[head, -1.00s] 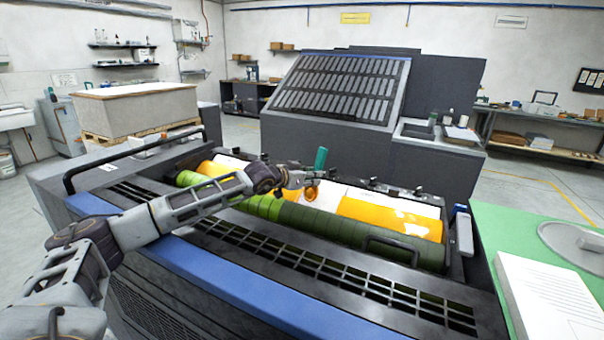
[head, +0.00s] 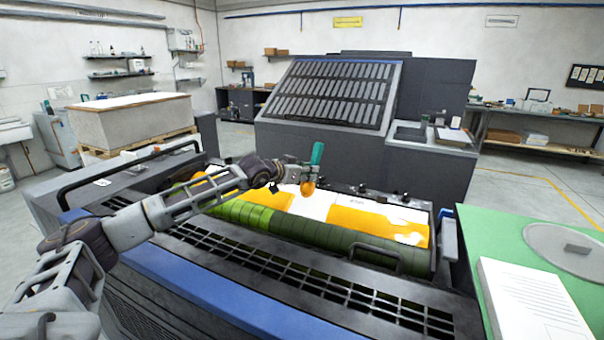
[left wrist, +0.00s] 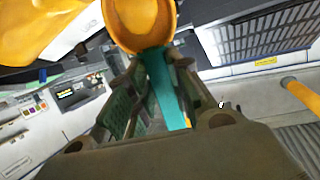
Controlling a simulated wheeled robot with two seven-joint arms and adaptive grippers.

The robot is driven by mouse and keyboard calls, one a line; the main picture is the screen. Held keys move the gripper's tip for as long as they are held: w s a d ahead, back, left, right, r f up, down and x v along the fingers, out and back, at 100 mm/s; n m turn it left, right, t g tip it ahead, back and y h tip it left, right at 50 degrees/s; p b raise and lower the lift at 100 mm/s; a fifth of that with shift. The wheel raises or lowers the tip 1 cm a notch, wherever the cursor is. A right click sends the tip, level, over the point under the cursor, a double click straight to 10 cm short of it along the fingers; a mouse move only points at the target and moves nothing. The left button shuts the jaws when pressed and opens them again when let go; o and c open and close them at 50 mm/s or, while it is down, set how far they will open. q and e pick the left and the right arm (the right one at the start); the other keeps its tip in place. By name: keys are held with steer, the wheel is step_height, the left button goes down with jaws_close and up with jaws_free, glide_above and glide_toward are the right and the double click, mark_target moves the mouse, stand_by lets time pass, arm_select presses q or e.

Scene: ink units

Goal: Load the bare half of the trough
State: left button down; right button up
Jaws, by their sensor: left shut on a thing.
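The trough (head: 316,206) is the long tray behind a green roller (head: 285,227) in the press. Its middle shows bare white. Orange ink (head: 375,224) lies along the right part, and more orange shows at the left end, partly hidden by my arm. My left gripper (head: 304,171) is shut on a teal-handled tool (head: 317,153), upright above the trough's middle. The tool carries a rounded orange load (head: 308,187) at its lower end. In the left wrist view the teal handle (left wrist: 163,88) is between the fingers and the orange load (left wrist: 140,22) is beyond it. My right gripper is out of view.
A black rail (head: 130,165) and grated cover (head: 300,275) frame the press. A green table (head: 470,230) with a white paper stack (head: 530,300) and grey disc (head: 570,245) stands at the right. A slanted dark panel (head: 330,95) stands behind.

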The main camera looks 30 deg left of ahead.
mark_target(315, 160)
arm_select(q)
steer(key=shift+w+d+r+p, duration=0.1)
steer(key=shift+d+r+p, duration=0.2)
steer(key=shift+r+p, duration=0.35)
steer(key=shift+w+d+r+p, duration=0.1)
steer(key=shift+d+r+p, duration=0.25)
steer(key=shift+r, duration=0.55)
steer(key=shift+s+a+r, duration=0.1)
steer(key=shift+a+r, duration=0.1)
steer(key=shift+r, duration=0.1)
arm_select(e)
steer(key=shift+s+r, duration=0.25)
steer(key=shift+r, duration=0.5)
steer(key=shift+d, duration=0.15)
arm_select(q)
steer(key=shift+r+p, duration=0.2)
steer(key=shift+p, duration=0.25)
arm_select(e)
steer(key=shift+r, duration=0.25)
